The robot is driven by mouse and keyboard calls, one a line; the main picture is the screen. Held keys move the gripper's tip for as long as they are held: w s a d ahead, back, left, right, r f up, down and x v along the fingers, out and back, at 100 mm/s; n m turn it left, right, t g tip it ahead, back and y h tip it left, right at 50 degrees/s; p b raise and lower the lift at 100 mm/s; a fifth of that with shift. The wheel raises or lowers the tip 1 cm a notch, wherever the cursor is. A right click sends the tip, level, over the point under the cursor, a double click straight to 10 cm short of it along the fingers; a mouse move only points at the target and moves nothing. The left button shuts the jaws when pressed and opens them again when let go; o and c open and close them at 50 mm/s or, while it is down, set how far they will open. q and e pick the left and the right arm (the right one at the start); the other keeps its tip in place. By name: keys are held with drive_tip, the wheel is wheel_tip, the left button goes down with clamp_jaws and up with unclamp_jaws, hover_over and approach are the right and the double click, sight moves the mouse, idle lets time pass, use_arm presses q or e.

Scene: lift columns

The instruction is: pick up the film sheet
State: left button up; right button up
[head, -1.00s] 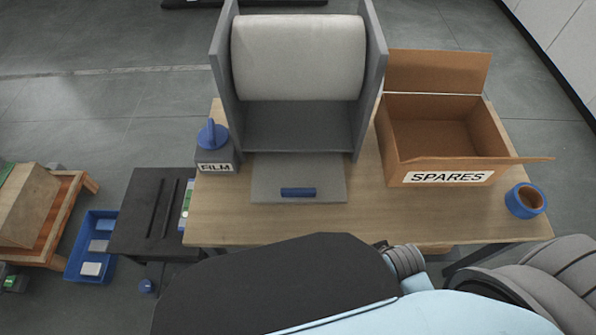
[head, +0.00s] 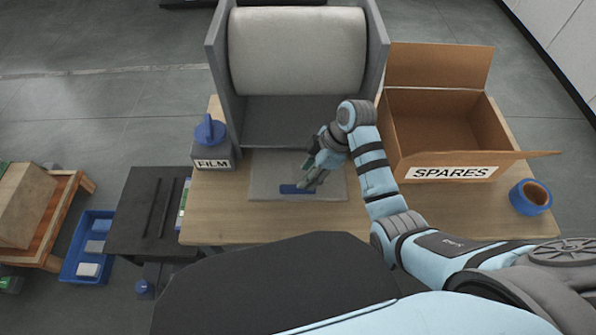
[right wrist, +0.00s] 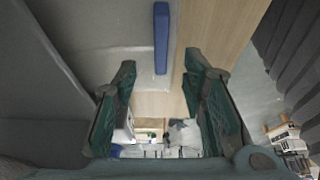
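The film sheet appears to be the flat grey sheet (head: 265,173) on the wooden table, in front of the grey stand. A blue bar (head: 289,189) lies across its front part. In the right wrist view the grey sheet (right wrist: 110,60) is at the left, and the blue bar (right wrist: 161,38) is beyond the fingertips. My right gripper (head: 309,177) is over the sheet, just above the blue bar in the head view; contact cannot be told there. In the right wrist view my right gripper (right wrist: 159,63) is open, with nothing between its fingers. My left gripper is out of view.
A large pale roll (head: 298,50) sits between the stand's grey side walls (head: 220,75). A FILM block (head: 213,159) with a blue knob is left of the sheet. An open SPARES carton (head: 449,174) and a blue tape roll (head: 530,197) are to the right.

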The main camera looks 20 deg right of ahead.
drive_tip(key=b+x, duration=0.2)
drive_tip(key=x, duration=0.4)
drive_tip(key=shift+s+f, duration=0.1)
drive_tip(key=shift+f, duration=0.3)
drive_tip(key=shift+f, duration=0.2)
drive_tip(key=c, duration=0.8)
